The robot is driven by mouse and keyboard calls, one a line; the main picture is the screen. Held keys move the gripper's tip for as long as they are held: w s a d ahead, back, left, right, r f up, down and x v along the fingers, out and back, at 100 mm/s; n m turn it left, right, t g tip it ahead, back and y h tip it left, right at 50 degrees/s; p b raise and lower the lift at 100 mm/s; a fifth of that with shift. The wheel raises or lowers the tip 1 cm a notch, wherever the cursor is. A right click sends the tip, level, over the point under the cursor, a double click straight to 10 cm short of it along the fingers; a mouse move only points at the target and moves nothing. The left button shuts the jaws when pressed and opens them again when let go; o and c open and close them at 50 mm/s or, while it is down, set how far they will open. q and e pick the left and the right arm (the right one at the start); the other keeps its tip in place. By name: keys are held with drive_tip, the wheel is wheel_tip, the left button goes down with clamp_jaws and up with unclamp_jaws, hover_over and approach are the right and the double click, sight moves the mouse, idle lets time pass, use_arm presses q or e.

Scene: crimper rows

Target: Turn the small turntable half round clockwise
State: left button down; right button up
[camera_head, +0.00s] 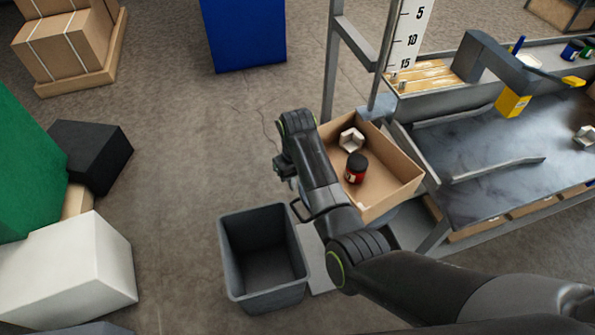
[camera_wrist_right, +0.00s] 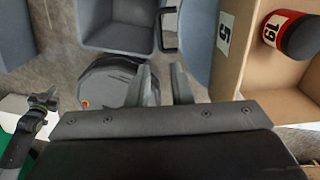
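The small turntable shows only in part as a grey-blue edge (camera_head: 400,216) under an open cardboard box (camera_head: 400,178); in the right wrist view a grey-blue surface (camera_wrist_right: 203,35) lies beside the box. A handle (camera_head: 312,207) stands out on its near-left side and also shows in the right wrist view (camera_wrist_right: 169,30). My right gripper (camera_head: 287,178) is left of the box; my forearm hides part of it. In the right wrist view its two fingers (camera_wrist_right: 162,75) are apart with nothing between them, and the handle is beyond their tips. My left gripper (camera_wrist_right: 46,101) shows small in that view.
The box holds a red jar with a black lid (camera_head: 356,168) and a pale angular part (camera_head: 351,140). An empty grey bin (camera_head: 262,255) stands close by, below the gripper. A metal-framed workbench (camera_head: 520,150) is on the right.

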wheel_tip(320, 180, up, 2)
drive_tip(key=shift+r, duration=0.1)
